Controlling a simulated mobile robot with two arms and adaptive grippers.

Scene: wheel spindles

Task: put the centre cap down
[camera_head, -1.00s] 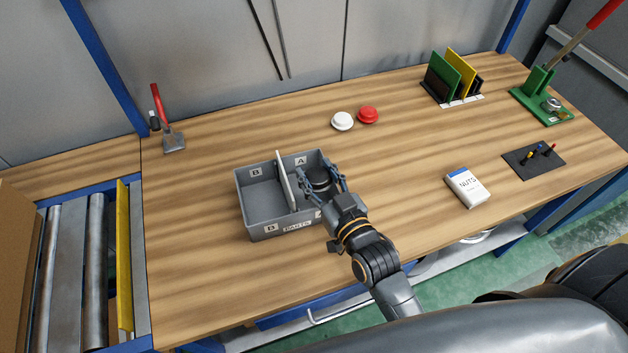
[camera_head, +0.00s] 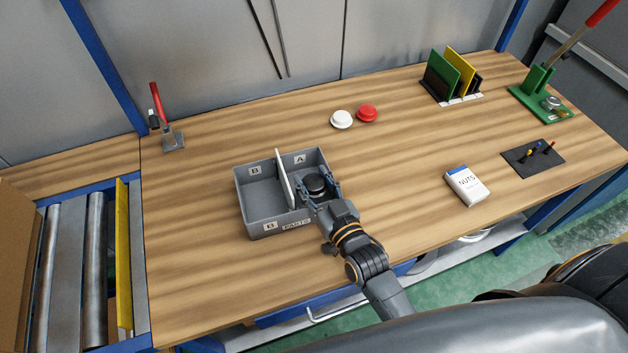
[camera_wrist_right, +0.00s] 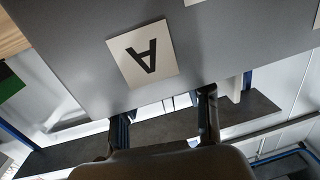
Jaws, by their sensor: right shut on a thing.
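The centre cap (camera_head: 315,182) is a round black piece in the right-hand compartment, marked A, of the grey parts bin (camera_head: 268,216) in the head view. My right gripper (camera_head: 317,189) is shut on the cap, with a finger on either side of it. The gripper reaches in over the bin's front right edge. I cannot tell whether the cap touches the bin floor. In the right wrist view the two fingers (camera_wrist_right: 164,125) show near the A label (camera_wrist_right: 143,53); the cap is not clear there. My left gripper is not in view.
A divider (camera_head: 285,180) separates the bin's compartments; the B side is empty. A white cap (camera_head: 342,119) and a red cap (camera_head: 367,113) lie behind the bin. A nuts box (camera_head: 467,185) stands to the right.

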